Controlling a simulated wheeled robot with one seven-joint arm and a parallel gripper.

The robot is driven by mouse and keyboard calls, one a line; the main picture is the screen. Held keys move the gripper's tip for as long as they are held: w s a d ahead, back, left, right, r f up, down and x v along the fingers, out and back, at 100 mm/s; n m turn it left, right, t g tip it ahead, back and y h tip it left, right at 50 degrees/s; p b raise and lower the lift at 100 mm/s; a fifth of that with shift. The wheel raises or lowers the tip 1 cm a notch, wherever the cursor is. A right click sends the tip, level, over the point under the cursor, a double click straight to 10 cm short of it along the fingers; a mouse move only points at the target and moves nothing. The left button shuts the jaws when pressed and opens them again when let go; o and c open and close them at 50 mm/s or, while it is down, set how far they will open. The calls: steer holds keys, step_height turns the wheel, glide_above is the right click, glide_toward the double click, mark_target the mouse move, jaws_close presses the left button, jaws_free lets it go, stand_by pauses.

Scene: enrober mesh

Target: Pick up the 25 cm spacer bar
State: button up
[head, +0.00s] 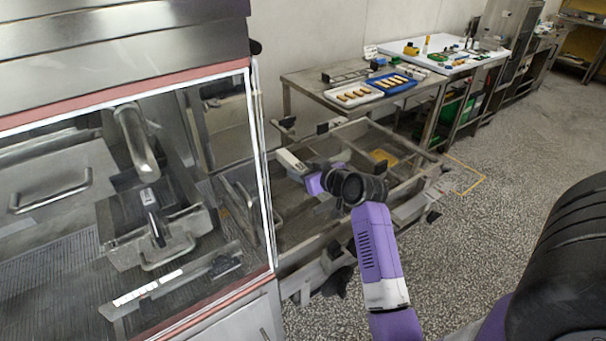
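I cannot pick out the 25 cm spacer bar with certainty at this size. My purple arm reaches forward from the lower right. My gripper (290,161) is at its far end, over the open metal frame (325,243) beside the glazed machine. The fingers are small and turned away, so I cannot see whether they are open or hold anything. My wrist and forearm hide part of the frame below.
The glazed machine (150,88) fills the left. Behind the frame, a steel table (312,80) holds a white tray (341,102) and a blue tray (405,86). A white-topped table (463,63) with small items adjoins it. Speckled floor (500,190) is clear at right.

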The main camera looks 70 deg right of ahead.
jaws_close()
